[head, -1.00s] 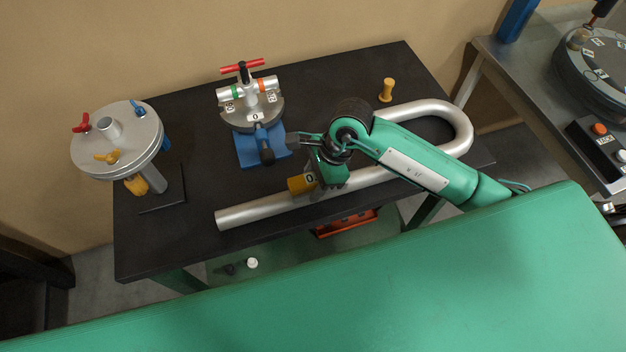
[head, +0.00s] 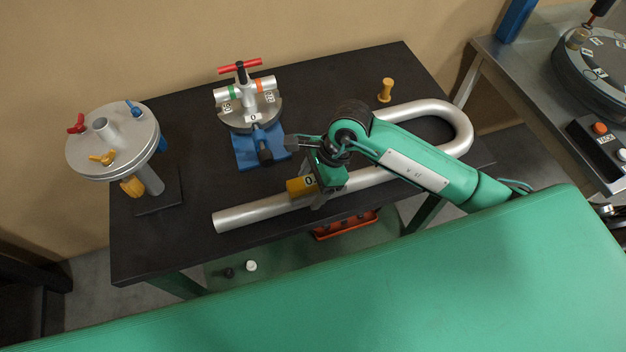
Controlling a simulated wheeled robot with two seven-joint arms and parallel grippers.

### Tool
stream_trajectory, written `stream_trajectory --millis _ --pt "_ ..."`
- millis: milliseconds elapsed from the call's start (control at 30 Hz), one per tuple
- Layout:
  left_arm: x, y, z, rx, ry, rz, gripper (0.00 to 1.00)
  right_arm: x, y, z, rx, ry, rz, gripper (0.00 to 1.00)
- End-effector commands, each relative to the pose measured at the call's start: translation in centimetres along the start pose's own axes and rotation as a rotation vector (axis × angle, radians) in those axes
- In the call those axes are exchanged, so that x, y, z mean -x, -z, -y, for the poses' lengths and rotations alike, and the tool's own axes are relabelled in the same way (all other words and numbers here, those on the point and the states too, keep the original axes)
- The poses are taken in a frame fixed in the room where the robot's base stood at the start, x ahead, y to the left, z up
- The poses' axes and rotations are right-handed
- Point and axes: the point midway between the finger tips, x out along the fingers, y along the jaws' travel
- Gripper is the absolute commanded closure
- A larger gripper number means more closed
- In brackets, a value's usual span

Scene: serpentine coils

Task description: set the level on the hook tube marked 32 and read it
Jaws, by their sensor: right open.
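The silver hook tube (head: 262,211) lies on the dark bench, its straight leg reaching left and its bend at the right. I cannot read a 32 on it. A yellow-orange block (head: 296,187) with a small pale display, perhaps the level, sits at the straight leg; whether it rests fully on the tube is hard to tell. My right gripper (head: 318,198) is open, just right of the block and over the tube. Its own body hides part of the fingers and the tube. My left gripper is not in view.
A blue-based bender (head: 262,147) with a red T-handle stands behind the tube. A round grey stand (head: 112,150) with coloured knobs is at the left. An orange-red tray (head: 345,226) shows below the bench.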

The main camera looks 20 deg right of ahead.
Motion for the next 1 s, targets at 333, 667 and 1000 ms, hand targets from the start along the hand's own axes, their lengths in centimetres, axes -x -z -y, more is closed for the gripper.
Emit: stream_trajectory --millis 333,667,1000 --pt "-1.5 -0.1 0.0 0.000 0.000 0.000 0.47 4.4 0.1 0.2 0.002 0.007 -0.001 0.31" --pt "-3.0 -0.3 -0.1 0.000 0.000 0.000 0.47 11.4 0.1 0.1 0.001 0.005 -0.002 0.31" --pt "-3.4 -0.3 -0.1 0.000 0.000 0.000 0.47 13.8 0.0 0.0 0.000 0.000 0.000 0.31"
